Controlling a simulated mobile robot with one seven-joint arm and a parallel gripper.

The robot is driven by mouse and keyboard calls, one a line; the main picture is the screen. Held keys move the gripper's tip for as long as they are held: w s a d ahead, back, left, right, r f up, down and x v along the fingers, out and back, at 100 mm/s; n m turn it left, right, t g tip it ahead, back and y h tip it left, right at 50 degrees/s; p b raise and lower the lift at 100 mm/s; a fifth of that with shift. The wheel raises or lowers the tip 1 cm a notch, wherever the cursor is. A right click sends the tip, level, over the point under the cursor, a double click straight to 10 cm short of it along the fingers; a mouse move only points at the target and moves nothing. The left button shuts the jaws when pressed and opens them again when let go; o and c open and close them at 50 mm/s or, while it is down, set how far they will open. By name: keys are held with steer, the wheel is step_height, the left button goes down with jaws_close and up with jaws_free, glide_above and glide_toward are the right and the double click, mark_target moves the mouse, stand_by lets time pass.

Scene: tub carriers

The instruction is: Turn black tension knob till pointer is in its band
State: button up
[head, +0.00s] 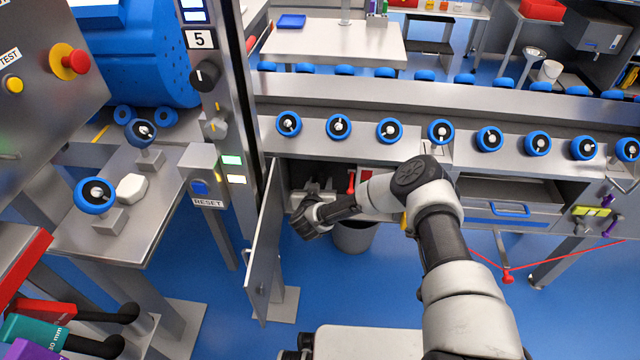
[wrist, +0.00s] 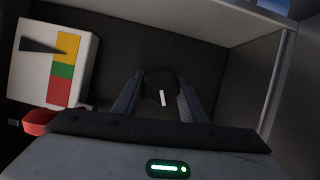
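The black tension knob (wrist: 162,88) has a white mark and sits in a dark cabinet interior in the wrist view. A white gauge (wrist: 84,52) to its left has yellow, green and red bands; its black pointer (wrist: 42,46) points at the yellow band, above the green. My gripper (wrist: 160,92) reaches towards the knob, its two fingers apart with the knob between their tips. I cannot tell whether they touch it. In the head view my gripper (head: 304,218) is at the opening of the cabinet under the conveyor, and the knob cannot be made out there.
The open cabinet door (head: 264,245) stands just left of my gripper. A red part (wrist: 40,121) lies below the gauge. A grey bin (head: 354,236) stands behind my arm. A column with a black selector knob (head: 205,76) rises at the left.

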stand_by(0.3)
steer(key=m+y+b, duration=0.2)
steer(key=m, duration=0.2)
steer(key=shift+f+y, duration=0.15)
steer(key=shift+y, duration=0.15)
steer(key=m+t+y, duration=0.1)
steer(key=m+y, duration=0.2)
steer(key=m, duration=0.1)
steer(key=shift+m+b, duration=0.3)
steer(key=shift+b, duration=0.1)
steer(key=m+t+y, duration=0.1)
steer(key=m, duration=0.3)
steer(key=shift+t, duration=0.4)
steer(key=m, duration=0.2)
steer(key=m+t+y, duration=0.1)
steer(key=m, duration=0.1)
steer(key=shift+s+m+t, duration=0.1)
steer(key=shift+m+t, duration=0.2)
steer(key=shift+m, duration=0.1)
steer(key=o, duration=1.1)
steer(key=shift+c, duration=0.2)
